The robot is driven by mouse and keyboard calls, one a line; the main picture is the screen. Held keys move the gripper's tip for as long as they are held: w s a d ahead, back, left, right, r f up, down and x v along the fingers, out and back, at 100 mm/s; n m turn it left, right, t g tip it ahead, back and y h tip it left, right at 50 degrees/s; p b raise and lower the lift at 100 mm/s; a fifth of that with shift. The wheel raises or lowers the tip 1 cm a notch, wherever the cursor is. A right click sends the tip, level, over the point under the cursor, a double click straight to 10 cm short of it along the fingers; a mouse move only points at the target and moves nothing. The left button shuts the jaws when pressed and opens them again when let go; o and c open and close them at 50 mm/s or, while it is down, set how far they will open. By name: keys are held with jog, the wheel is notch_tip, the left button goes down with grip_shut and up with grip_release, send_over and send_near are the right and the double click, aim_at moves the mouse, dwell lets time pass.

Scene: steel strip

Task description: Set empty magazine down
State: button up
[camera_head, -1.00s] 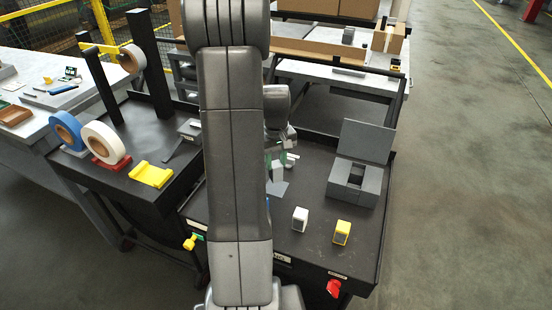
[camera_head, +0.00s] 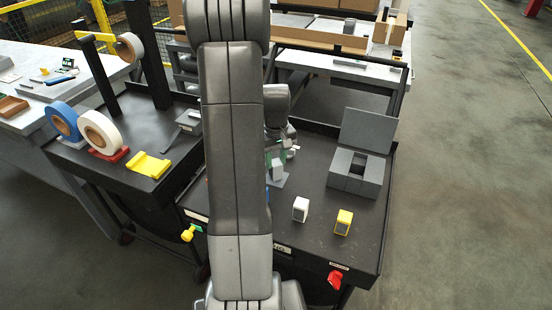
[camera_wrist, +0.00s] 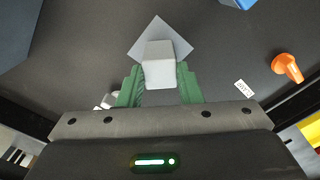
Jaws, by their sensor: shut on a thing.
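The magazine appears as a light grey block (camera_wrist: 159,66), held between the green fingers of my gripper (camera_wrist: 160,88) in the wrist view. A flat grey square plate (camera_wrist: 146,34) lies under and beyond it, turned like a diamond. I cannot tell whether the block touches the plate. In the head view my gripper (camera_head: 283,155) is low over the dark bench top, partly hidden behind my arm. The grey block (camera_head: 276,171) shows at the plate (camera_head: 281,182).
A grey box with a raised lid (camera_head: 353,182) stands right. A white block (camera_head: 300,208) and a yellow block (camera_head: 343,222) stand in front. The wrist view shows an orange knob-like piece (camera_wrist: 287,67) and a blue object's corner (camera_wrist: 238,3).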

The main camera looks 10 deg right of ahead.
jog(key=shift+f, duration=0.25)
jog(key=o, duration=1)
jog(key=shift+o, duration=0.2)
notch_tip(320, 180, up, 14)
jog(key=shift+f, duration=0.15)
notch_tip(320, 180, down, 14)
jog(key=shift+r, duration=0.4)
